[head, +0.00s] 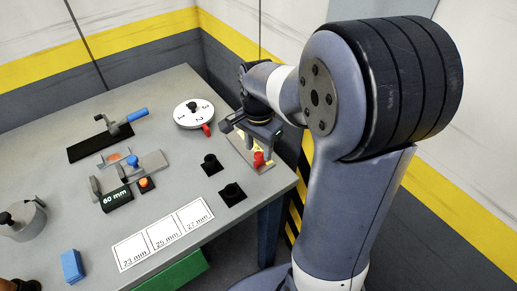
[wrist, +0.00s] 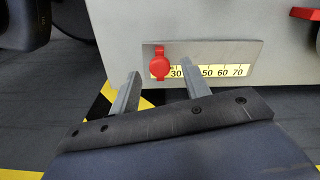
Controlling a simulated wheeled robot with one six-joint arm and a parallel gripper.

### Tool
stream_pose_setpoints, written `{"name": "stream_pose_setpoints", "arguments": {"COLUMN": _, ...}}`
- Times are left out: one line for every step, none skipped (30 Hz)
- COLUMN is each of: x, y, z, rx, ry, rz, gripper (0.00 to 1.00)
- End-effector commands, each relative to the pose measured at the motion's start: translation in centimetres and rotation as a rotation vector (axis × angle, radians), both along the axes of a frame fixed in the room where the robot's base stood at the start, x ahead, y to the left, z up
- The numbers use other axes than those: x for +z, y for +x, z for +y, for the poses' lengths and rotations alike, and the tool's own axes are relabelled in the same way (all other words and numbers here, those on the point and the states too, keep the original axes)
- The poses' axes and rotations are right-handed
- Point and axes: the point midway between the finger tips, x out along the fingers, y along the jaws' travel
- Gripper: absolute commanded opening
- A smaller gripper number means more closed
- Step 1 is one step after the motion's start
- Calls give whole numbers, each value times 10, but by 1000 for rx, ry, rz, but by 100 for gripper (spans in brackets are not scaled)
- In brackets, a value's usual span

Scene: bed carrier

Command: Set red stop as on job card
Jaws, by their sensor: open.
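The red stop (wrist: 158,66) sits near the left end of a yellow scale (wrist: 222,71) on a grey plate, just left of the 30 mark. Marks 50, 60 and 70 show to its right; one finger hides the 40. In the head view the red stop (head: 259,159) is at the table's right edge. A black sign (head: 117,198) reading "60 mm" stands on the table. My gripper (wrist: 161,68) is open and empty. In the wrist view its fingers appear either side of the stop; I cannot tell whether they touch it. In the head view my gripper (head: 250,130) is over the plate.
A white numbered dial (head: 193,114) with a red pointer stands left of my gripper. Two black knobs on square bases, a blue-handled clamp (head: 120,121), a blue block (head: 72,266) and a card strip (head: 165,235) marked 23, 25 and 27 mm are on the table.

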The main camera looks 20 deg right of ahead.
Motion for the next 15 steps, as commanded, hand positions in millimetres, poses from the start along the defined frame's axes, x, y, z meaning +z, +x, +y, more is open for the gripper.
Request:
{"name": "stream_pose_setpoints", "arguments": {"x": -5, "y": 0, "z": 0, "rx": 0, "ry": 0, "rz": 1, "gripper": 45}}
{"name": "stream_pose_setpoints", "arguments": {"x": -7, "y": 0, "z": 0, "rx": 0, "ry": 0, "rz": 1, "gripper": 45}}
{"name": "stream_pose_setpoints", "arguments": {"x": -9, "y": 0, "z": 0, "rx": 0, "ry": 0, "rz": 1, "gripper": 45}}
{"name": "stream_pose_setpoints", "arguments": {"x": -10, "y": -1, "z": 0, "rx": 0, "ry": 0, "rz": 1, "gripper": 45}}
{"name": "stream_pose_setpoints", "arguments": {"x": -10, "y": -1, "z": 0, "rx": 0, "ry": 0, "rz": 1, "gripper": 45}}
{"name": "stream_pose_setpoints", "arguments": {"x": -11, "y": 0, "z": 0, "rx": 0, "ry": 0, "rz": 1, "gripper": 45}}
{"name": "stream_pose_setpoints", "arguments": {"x": -11, "y": 0, "z": 0, "rx": 0, "ry": 0, "rz": 0, "gripper": 45}}
{"name": "stream_pose_setpoints", "arguments": {"x": -11, "y": 0, "z": 0, "rx": 0, "ry": 0, "rz": 0, "gripper": 45}}
{"name": "stream_pose_setpoints", "arguments": {"x": -11, "y": 0, "z": 0, "rx": 0, "ry": 0, "rz": 0, "gripper": 45}}
{"name": "stream_pose_setpoints", "arguments": {"x": -11, "y": 0, "z": 0, "rx": 0, "ry": 0, "rz": 0, "gripper": 45}}
{"name": "stream_pose_setpoints", "arguments": {"x": -11, "y": 0, "z": 0, "rx": 0, "ry": 0, "rz": 0, "gripper": 45}}
{"name": "stream_pose_setpoints", "arguments": {"x": -11, "y": 0, "z": 0, "rx": 0, "ry": 0, "rz": 0, "gripper": 45}}
{"name": "stream_pose_setpoints", "arguments": {"x": -11, "y": 0, "z": 0, "rx": 0, "ry": 0, "rz": 0, "gripper": 43}}
{"name": "stream_pose_setpoints", "arguments": {"x": -11, "y": 0, "z": 0, "rx": 0, "ry": 0, "rz": 0, "gripper": 41}}
{"name": "stream_pose_setpoints", "arguments": {"x": -11, "y": 0, "z": 0, "rx": 0, "ry": 0, "rz": 0, "gripper": 37}}
